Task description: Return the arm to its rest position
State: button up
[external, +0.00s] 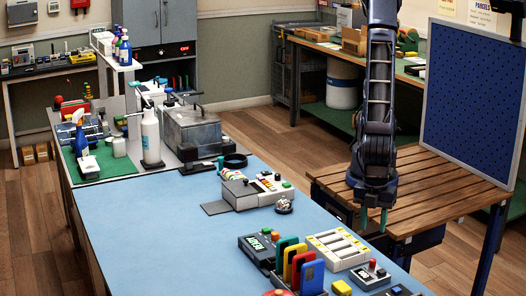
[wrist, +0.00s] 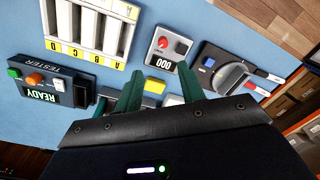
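My arm hangs down from the top of the external view at right of centre. My gripper (external: 373,218) points down beside the right edge of the blue table (external: 140,215), over or near the wooden slatted bench. In the wrist view my gripper (wrist: 158,88) shows two green fingers spread apart with a gap between them. Nothing is held between them.
A tester reading READY (external: 262,248), a row of coloured upright slabs (external: 312,277) and a white slotted rack (external: 338,249) stand near the table's front. A blue perforated panel (external: 472,105) rises from the slatted bench (external: 430,185) at right. The table's left middle is clear.

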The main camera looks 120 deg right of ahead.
jog(key=w+d+r+m+t, duration=0.1)
jog(key=w+d+r+m, duration=0.1)
jog(key=d+r, duration=0.85)
jog(key=w+d+r+m+t, duration=0.15)
jog(key=d+r, duration=0.55)
jog(key=d, duration=0.7)
jog(key=s+d+r+m+t, duration=0.1)
jog(key=s+d+r, duration=0.2)
jog(key=s+d, duration=0.3)
jog(key=s+d+r+m+t, duration=0.1)
jog(key=s+d+r+m, duration=0.1)
jog(key=s+d+r, duration=0.2)
jog(key=s+d, duration=0.3)
jog(key=d, duration=0.5)
jog(key=shift+d+h, duration=0.3)
jog(key=shift+d, duration=0.05)
jog(key=shift+o, duration=0.3)
jog(key=shift+r+m, duration=0.15)
jog(key=shift+m, duration=0.1)
